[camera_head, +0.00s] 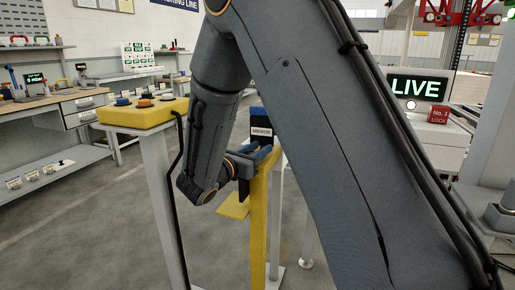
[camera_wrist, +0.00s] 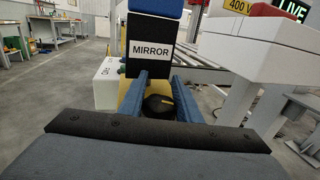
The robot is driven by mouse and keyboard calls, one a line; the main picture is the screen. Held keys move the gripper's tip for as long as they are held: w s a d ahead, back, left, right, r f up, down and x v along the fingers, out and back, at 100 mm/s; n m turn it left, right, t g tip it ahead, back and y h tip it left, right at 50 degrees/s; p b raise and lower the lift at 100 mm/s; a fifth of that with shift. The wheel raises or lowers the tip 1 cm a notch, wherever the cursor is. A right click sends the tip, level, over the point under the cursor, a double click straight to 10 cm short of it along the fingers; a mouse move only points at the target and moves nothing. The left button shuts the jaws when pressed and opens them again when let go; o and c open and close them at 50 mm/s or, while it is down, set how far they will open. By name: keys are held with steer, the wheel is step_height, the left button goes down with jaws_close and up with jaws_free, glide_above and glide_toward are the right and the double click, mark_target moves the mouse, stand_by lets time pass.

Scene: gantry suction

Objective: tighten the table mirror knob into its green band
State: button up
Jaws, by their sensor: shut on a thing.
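The table mirror knob (camera_wrist: 160,105) is black with a yellow pointer mark. It shows in the wrist view between the two blue fingers of my gripper (camera_wrist: 160,98), which is shut on it. The knob is below a black plate labelled MIRROR (camera_wrist: 149,48). The same MIRROR plate shows in the head view (camera_head: 262,132), just beyond my gripper (camera_head: 262,156). The knob is hidden by my gripper in the head view. I cannot make out a green band around the knob.
The knob stands on a yellow post (camera_head: 259,225). A yellow panel with several buttons (camera_head: 140,112) is to its left. A white machine with a LIVE display (camera_head: 419,86) and a red lock box (camera_head: 438,115) is to the right. Roller conveyor (camera_wrist: 205,72) runs behind. Grey floor lies open at left.

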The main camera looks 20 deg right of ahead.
steer(key=m+g+h, duration=0.1)
steer(key=m+g+h+p, duration=0.1)
steer(key=g, duration=0.1)
steer(key=s+m+g+h, duration=0.1)
steer(key=shift+d+m+g, duration=0.25)
steer(key=shift+m+g, duration=0.05)
steer(key=shift+g, duration=0.1)
steer(key=o, duration=1.1)
steer(key=shift+c, duration=0.2)
steer(key=v, duration=0.7)
steer(key=shift+a, duration=0.4)
steer(key=shift+s, duration=0.15)
